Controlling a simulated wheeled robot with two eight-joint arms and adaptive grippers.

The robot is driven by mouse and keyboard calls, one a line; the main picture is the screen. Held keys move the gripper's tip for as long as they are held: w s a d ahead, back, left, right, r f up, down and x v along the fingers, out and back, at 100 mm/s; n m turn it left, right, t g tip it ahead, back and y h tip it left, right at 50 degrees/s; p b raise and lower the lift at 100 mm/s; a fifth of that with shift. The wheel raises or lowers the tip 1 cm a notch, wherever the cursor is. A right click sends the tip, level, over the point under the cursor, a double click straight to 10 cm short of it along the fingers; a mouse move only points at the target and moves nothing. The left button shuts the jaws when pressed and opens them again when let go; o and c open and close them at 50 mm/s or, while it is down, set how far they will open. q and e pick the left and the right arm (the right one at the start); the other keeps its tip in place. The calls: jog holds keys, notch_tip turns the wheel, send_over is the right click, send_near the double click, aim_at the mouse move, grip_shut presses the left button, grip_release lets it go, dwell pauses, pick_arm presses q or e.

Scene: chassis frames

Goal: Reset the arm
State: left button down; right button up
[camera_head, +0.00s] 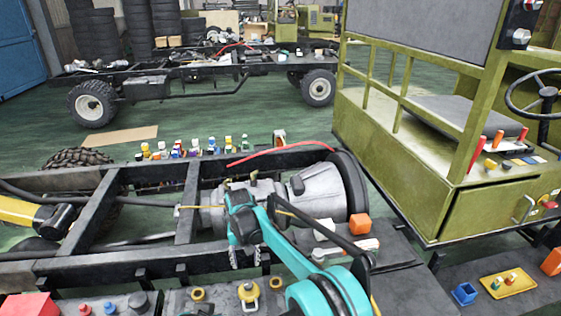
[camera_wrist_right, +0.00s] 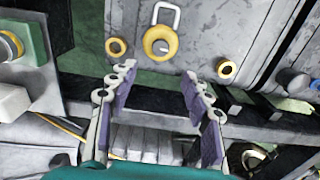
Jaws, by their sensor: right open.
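My right arm is teal and comes in from the bottom of the head view. Its gripper (camera_head: 246,257) points down over the near rail of the black chassis frame (camera_head: 88,215). In the right wrist view the two fingers (camera_wrist_right: 158,76) are spread apart with nothing between them. A yellow ring-shaped piece with a metal loop (camera_wrist_right: 160,42) lies beyond the fingertips, apart from them. It also shows below the gripper in the head view (camera_head: 248,292). My left gripper is not in view.
A grey engine or gearbox (camera_head: 315,187) sits in the frame behind my right gripper. An orange block (camera_head: 360,223) stands right of my arm. An olive cab (camera_head: 400,165) fills the right side.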

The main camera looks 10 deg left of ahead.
jog(key=s+d+r+m+t+y, duration=0.15)
jog(key=s+d+r, duration=0.25)
jog(key=d+r, duration=0.45)
jog(key=s+d+r+t+h, duration=0.1)
jog(key=s+d+r+t, duration=0.15)
jog(key=d+r, duration=0.65)
jog(key=s+d+f+t, duration=0.1)
jog(key=s+d+f, duration=0.2)
jog(key=s+d, duration=0.6)
jog(key=s+d+f+m+t, duration=0.1)
jog(key=s+d+f+t, duration=0.1)
jog(key=s+d, duration=0.7)
jog(key=shift+s+f, duration=0.6)
jog(key=shift+f, duration=0.2)
jog(key=shift+m, duration=0.25)
